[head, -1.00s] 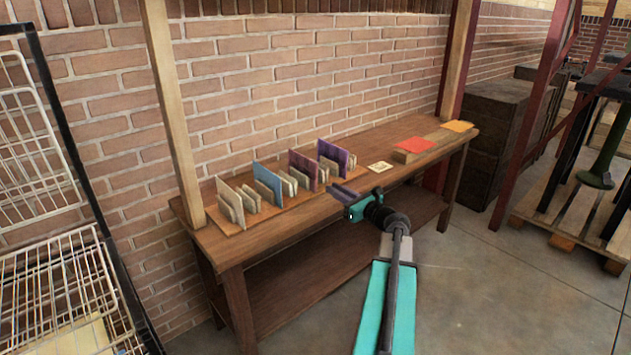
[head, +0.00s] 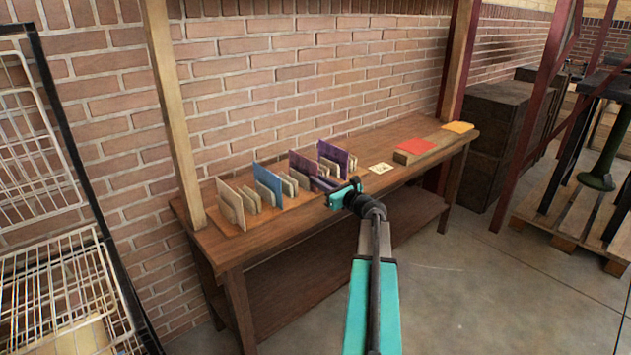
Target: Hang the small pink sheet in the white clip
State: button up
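I cannot make out a small pink sheet or a white clip in the head view. A low wooden rack (head: 262,226) on the bench holds upright panels: a beige one (head: 230,204), a blue one (head: 267,180), a mauve one (head: 302,164) and a purple one (head: 333,153), with smaller pale pieces between them. My gripper (head: 322,184) is at the rack's right end, in front of the mauve and purple panels. Its dark fingers overlap the rack in the picture, so I cannot tell whether they touch anything or hold something.
The wooden bench (head: 290,240) stands against a brick wall. A small cream card (head: 381,168) lies right of my gripper. A wire cage (head: 60,280) stands at left.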

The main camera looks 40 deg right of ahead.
jog(key=shift+w, duration=0.25)
grip_shut()
notch_tip(320, 180, up, 8)
jog(key=p, duration=0.5)
jog(key=shift+f+p, duration=0.2)
jog(key=shift+p, duration=0.2)
jog(key=shift+s, duration=0.1)
